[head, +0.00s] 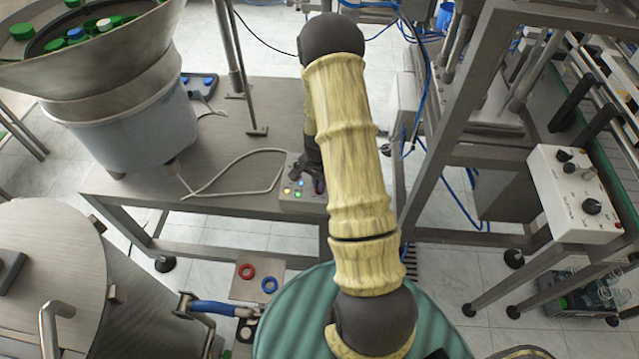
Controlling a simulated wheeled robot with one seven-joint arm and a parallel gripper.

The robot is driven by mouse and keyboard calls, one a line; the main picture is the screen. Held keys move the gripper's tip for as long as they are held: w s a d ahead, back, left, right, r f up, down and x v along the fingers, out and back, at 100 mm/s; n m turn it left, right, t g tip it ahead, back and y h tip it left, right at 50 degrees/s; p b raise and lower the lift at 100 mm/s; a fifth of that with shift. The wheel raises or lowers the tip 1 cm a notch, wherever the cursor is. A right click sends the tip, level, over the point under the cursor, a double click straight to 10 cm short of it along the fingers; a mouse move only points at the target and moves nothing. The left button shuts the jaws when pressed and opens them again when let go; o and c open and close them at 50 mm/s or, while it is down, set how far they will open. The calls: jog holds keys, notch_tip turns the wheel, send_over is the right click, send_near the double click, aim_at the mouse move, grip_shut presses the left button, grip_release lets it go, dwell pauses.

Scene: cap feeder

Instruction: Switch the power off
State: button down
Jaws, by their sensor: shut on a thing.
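A small grey control box (297,205) sits near the front edge of the steel table, in the middle of the head view. Small coloured buttons or lights, yellow, green and blue, show on its top. My gripper (318,184) is dark and reaches down onto the right part of this box. It is shut on a small part there, which seems to be the power switch. The fingertips and the switch are mostly hidden by my gripper and my arm, so the switch's position cannot be seen.
A feeder bowl (100,75) with green, blue and white caps stands at the left of the table (222,150). A white cable (235,193) loops beside the box. Another control box (578,195) with black knobs is at the right. A metal frame stands right of my arm.

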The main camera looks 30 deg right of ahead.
jog(key=shift+n, duration=0.5)
jog(key=n+b, duration=0.1)
jog(key=n, duration=1)
jog(key=shift+w+r, duration=0.1)
jog(key=shift+w, duration=0.05)
dwell(0.3)
jog(key=c, duration=1.5)
grip_release()
notch_tip(320, 180, up, 17)
jog(key=shift+r+b, duration=0.2)
jog(key=shift+b, duration=0.25)
